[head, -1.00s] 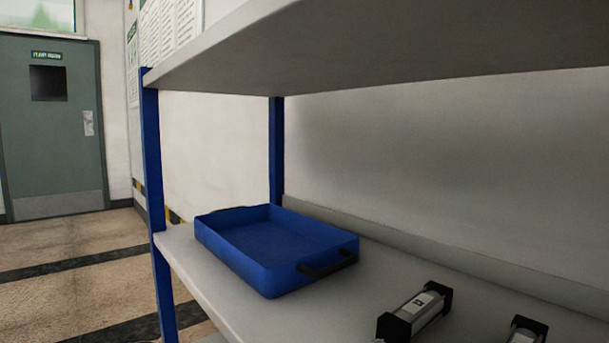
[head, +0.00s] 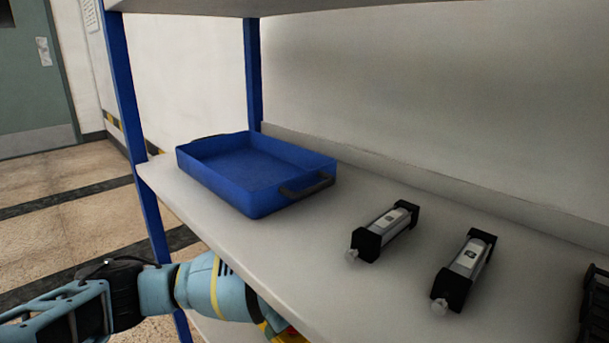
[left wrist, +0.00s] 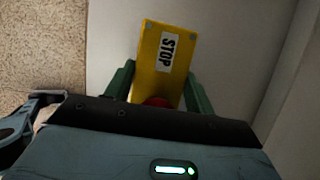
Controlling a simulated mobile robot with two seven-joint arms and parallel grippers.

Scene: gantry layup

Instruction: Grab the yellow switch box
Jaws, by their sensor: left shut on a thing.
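The yellow switch box (left wrist: 153,78) has a white STOP label and a red button, which is partly hidden. In the left wrist view it sits between the two green fingers of my left gripper (left wrist: 160,88), which is shut on it. In the head view my left arm reaches in from the lower left, below the shelf board. The shelf edge hides most of the gripper there, and a bit of yellow and red (head: 289,336) shows under the edge. My right gripper is not in view.
A blue tray (head: 240,195) with a dark handle stands empty on the shelf (head: 300,250). Two black-and-silver cylinders (head: 384,231) (head: 464,270) lie to its right, and a dark object (head: 596,312) is at the right edge. A blue post (head: 125,95) stands at the shelf's left.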

